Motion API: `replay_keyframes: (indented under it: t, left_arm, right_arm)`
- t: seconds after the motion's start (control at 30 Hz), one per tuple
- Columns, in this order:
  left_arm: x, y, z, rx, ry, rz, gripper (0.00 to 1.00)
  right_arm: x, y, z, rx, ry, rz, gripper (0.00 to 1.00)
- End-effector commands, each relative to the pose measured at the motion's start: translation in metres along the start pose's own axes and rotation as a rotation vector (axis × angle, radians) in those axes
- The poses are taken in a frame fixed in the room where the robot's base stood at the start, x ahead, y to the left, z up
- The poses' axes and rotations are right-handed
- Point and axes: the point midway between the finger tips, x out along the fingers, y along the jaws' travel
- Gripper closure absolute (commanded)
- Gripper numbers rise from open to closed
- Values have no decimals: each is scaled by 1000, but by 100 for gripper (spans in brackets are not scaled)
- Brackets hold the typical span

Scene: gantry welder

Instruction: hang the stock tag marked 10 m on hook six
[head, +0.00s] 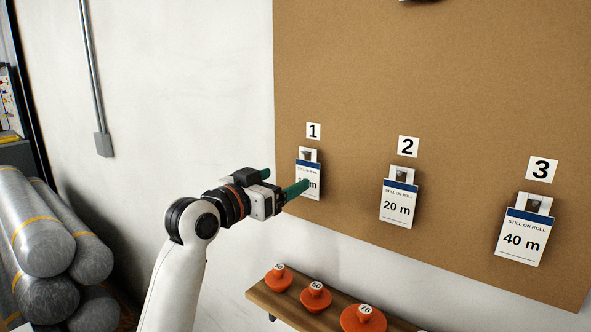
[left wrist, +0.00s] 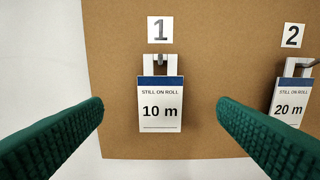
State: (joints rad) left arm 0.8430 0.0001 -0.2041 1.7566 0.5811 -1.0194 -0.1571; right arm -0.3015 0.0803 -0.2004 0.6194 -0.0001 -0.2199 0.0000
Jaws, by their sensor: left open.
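The stock tag marked 10 m (left wrist: 160,112) hangs on the hook under label 1 (left wrist: 160,30) on the brown board. In the head view the tag (head: 308,166) is partly hidden by my left gripper (head: 284,182). My left gripper is open, with its green fingers (left wrist: 160,120) either side of the tag in the left wrist view. The fingers are apart from the tag. Hook six is not in view. My right gripper is not in view.
The 20 m tag (head: 398,204) hangs under label 2 and the 40 m tag (head: 522,236) under label 3. A wooden shelf (head: 296,310) with orange knobbed pieces (head: 315,296) is below the board. Grey rolls (head: 40,235) are stacked at left.

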Motion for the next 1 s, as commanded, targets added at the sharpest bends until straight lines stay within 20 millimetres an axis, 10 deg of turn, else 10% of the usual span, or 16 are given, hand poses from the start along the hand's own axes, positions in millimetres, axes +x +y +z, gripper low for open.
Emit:
replay_keyframes:
  t: [0.4, 0.83, 1.0]
  left_arm:
    - [66, 0, 2, 0, 1, 1, 18]
    - [74, 0, 0, 2, 0, 1, 18]
    - [74, 0, 0, 2, 1, 1, 46]
  right_arm:
    - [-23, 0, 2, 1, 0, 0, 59]
    - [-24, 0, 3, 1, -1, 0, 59]
    - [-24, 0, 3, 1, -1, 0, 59]
